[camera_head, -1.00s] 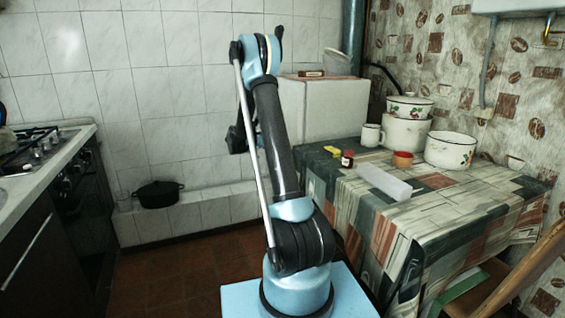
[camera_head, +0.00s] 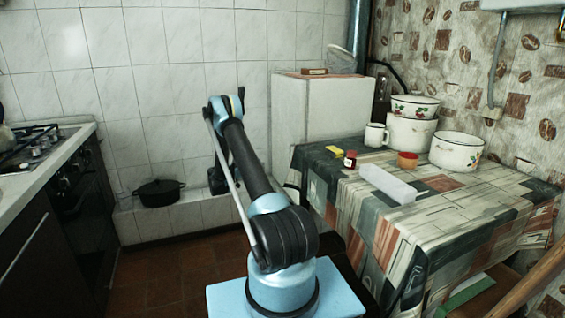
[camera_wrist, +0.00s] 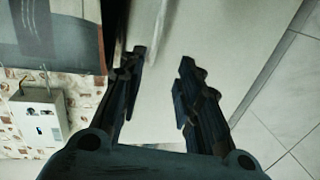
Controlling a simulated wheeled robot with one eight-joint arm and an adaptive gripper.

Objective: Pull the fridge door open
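The fridge (camera_head: 335,112) is a white box standing against the tiled wall behind the table. I cannot make out an opening at its door in the head view, and the table hides its lower right part. My gripper (camera_head: 217,182) hangs low to the left of the fridge, partly hidden behind my arm. In the wrist view my gripper (camera_wrist: 162,57) has its two dark fingers apart with nothing between them. A large pale panel, apparently the fridge (camera_wrist: 220,30), fills the view beyond the fingertips. A dark and shiny strip beside the left finger is too unclear to name.
The table (camera_head: 470,205) with a patterned cloth stands right of my arm, bearing enamel pots (camera_head: 457,150), a mug (camera_head: 376,135) and small items. A black pot (camera_head: 159,193) sits on the tiled ledge at left. The stove (camera_head: 28,150) is far left. Floor between is clear.

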